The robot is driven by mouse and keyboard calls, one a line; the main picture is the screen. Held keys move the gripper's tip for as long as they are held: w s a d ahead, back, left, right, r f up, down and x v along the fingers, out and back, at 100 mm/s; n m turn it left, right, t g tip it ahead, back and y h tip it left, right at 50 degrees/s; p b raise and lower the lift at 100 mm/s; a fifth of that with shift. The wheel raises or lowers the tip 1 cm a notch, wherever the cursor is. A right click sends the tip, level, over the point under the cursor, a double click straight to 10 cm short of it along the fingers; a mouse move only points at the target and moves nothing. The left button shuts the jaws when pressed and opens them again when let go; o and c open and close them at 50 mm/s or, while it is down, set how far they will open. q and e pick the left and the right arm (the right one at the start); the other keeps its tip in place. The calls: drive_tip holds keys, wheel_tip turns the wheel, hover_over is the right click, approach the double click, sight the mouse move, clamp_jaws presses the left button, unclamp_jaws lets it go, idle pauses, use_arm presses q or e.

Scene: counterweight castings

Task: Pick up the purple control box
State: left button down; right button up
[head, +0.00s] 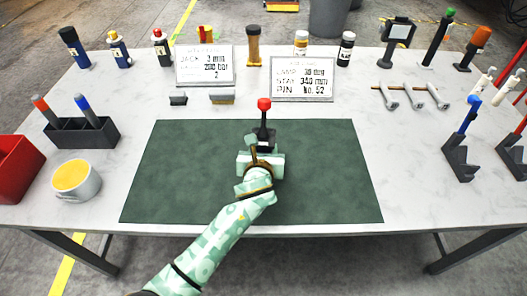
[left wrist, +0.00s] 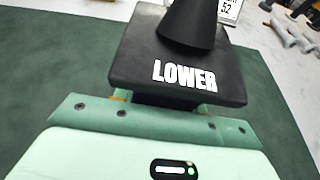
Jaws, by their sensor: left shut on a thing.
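A black control box (head: 264,143) with a dark stick and a red ball knob stands over the green mat (head: 170,165). I see no purple control box. In the left wrist view the black box (left wrist: 140,60) carries the white word LOWER, with a black cone-shaped boot on top. My left gripper (head: 262,157) is shut on the near side of this box. Its fingers are mostly hidden under the box in the left wrist view. I cannot tell whether the box touches the mat. My right gripper is not in view.
A black holder (head: 82,137) with two tools, a yellow-filled cup (head: 76,180) and a red bin (head: 15,165) are at left. Two signs (head: 303,80) and several bottles stand behind. Black stands (head: 459,160) are at right. The mat around the box is clear.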

use_arm(q)
drive_tip(key=s+r+p, duration=0.1)
drive_tip(key=s+r, duration=0.1)
drive_tip(key=r, duration=0.1)
drive_tip(key=s+r+p, duration=0.3)
drive_tip(key=s+r, duration=0.1)
drive_tip(key=r, duration=0.1)
drive_tip(key=shift+r+p, duration=0.3)
drive_tip(key=shift+p, duration=0.05)
drive_tip(key=p, duration=0.2)
approach(265, 150)
drive_tip(key=r, duration=0.1)
drive_tip(key=s+r, duration=0.1)
drive_tip(key=shift+d+r, duration=0.2)
drive_tip(key=shift+r, duration=0.15)
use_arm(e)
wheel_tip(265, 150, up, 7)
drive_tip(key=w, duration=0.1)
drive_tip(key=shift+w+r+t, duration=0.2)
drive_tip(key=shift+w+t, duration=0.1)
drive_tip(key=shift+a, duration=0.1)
